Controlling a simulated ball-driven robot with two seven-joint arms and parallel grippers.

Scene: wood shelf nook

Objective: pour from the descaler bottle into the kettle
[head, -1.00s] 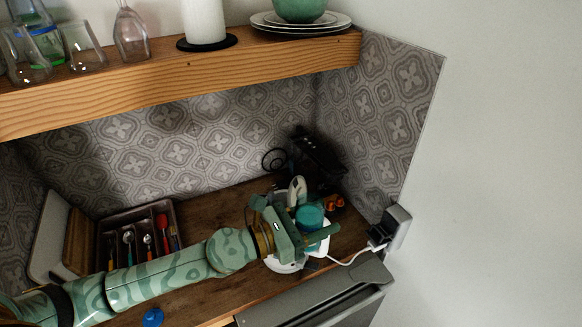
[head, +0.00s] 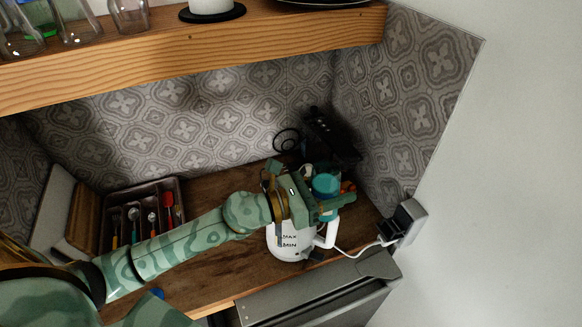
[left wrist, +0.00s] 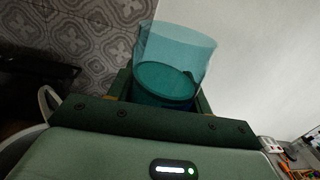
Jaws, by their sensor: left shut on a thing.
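The descaler bottle (head: 327,183) is translucent teal-blue. My left gripper (head: 322,198) is shut on it, and the bottle also shows between the fingers in the left wrist view (left wrist: 175,62). The white kettle (head: 286,243) stands on the wooden counter with MAX and MIN marks on its side and its handle to the right. The gripper and bottle are above the back of the kettle in the head view and hide its top. I cannot tell how far the bottle is tilted or whether liquid is flowing. My right gripper is not in view.
A cutlery tray (head: 107,207) stands at the back left beside boards. A dark appliance (head: 330,138) is in the back corner. A power cord (head: 352,252) runs to the wall socket (head: 405,220). A wooden shelf (head: 190,55) with glasses hangs above.

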